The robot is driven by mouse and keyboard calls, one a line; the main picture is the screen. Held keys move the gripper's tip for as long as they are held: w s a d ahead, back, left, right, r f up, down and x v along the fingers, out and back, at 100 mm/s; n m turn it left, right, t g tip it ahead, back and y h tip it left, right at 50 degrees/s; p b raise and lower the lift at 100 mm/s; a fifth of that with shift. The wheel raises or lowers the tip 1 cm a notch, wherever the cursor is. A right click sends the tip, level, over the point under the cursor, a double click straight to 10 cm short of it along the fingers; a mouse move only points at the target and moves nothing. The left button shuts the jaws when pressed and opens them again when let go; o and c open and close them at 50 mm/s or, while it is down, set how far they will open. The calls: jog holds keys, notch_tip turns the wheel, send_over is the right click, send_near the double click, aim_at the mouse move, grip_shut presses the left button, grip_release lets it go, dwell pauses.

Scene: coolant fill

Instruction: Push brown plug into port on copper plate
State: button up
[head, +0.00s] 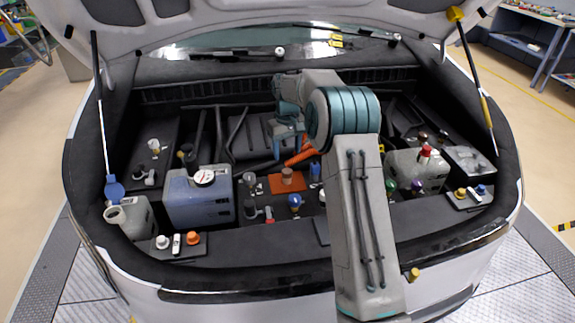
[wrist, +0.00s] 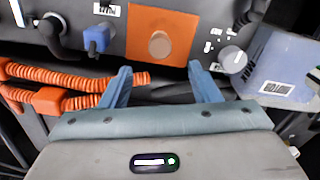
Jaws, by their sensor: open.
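The copper plate (head: 275,187) lies in the middle of the engine bay, and it also shows at the top of the wrist view (wrist: 180,24). The brown plug (head: 287,174) stands upright on the plate as a short cylinder. In the wrist view the plug (wrist: 158,45) shows as a round face on the plate. How deep it sits in the port cannot be told. My gripper (wrist: 160,70) is open and empty, its two blue fingers apart below the plug in that view and not touching it. In the head view my gripper (head: 288,146) is behind the plate.
Orange corrugated hoses (wrist: 75,78) lie beside the left finger. A blue cap (wrist: 96,40) is left of the plate, and a grey round cap (wrist: 232,59) is right of it. A blue-grey tank (head: 198,203) stands to the left in the head view.

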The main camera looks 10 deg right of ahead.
jog(key=shift+r, duration=2.2)
